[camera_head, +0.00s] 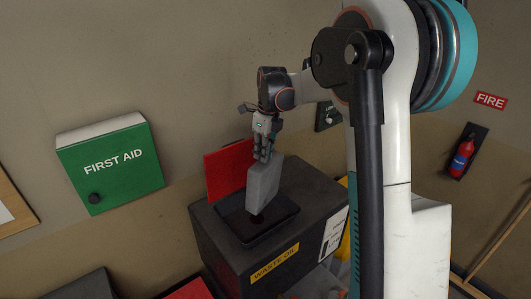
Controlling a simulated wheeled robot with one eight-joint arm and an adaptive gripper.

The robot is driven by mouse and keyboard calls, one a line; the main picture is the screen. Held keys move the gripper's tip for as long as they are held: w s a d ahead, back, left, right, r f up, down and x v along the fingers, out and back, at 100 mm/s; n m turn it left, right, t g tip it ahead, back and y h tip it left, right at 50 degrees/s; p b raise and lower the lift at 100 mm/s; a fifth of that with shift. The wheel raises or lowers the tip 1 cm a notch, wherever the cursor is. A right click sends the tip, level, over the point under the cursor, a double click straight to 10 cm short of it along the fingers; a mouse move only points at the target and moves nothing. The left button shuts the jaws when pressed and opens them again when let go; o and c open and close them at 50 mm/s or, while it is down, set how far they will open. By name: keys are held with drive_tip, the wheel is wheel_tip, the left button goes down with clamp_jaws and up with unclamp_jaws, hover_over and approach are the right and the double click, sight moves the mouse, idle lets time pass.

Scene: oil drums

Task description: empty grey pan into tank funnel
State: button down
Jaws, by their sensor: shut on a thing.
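The grey pan (263,184) is tipped on edge, close to upright. My gripper (263,152) is shut on its upper edge. The pan's lower edge is over or inside the black square funnel (282,222) on top of the dark waste oil tank (228,252). I cannot tell whether the pan touches the funnel. A dark patch shows in the funnel just below the pan. The inside of the pan and any oil left in it are hidden.
A red panel (226,173) stands upright behind the funnel. A green first aid box (108,162) hangs on the wall at left. A fire extinguisher (461,158) hangs at right. My arm's white column hides part of the area right of the tank.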

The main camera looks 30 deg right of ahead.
drive_tip(key=shift+w+a+r+g+h, duration=0.25)
drive_tip(key=shift+w+a+g, duration=0.2)
drive_tip(key=shift+w, duration=0.3)
drive_tip(key=shift+w+a+r+g+h, duration=0.1)
drive_tip(key=shift+w+a+g+h, duration=0.25)
drive_tip(key=shift+w, duration=0.4)
drive_tip(key=shift+w+a+p, duration=0.15)
drive_tip(key=shift+p, duration=0.15)
idle(2.0)
drive_tip(key=s+d+t, duration=0.1)
drive_tip(key=s, duration=0.1)
drive_tip(key=s+d+t+y+b, duration=0.1)
drive_tip(key=s, duration=0.1)
drive_tip(key=s+d+t+b, duration=0.1)
drive_tip(key=s, duration=0.1)
drive_tip(key=shift+s+d+y, duration=0.2)
drive_tip(key=shift+d+y, duration=0.1)
drive_tip(key=shift+y, duration=0.1)
drive_tip(key=shift+s+d+r+t, duration=0.1)
drive_tip(key=shift+s+d+t, duration=0.1)
drive_tip(key=shift+s+t, duration=0.15)
drive_tip(key=shift+w+a, duration=0.1)
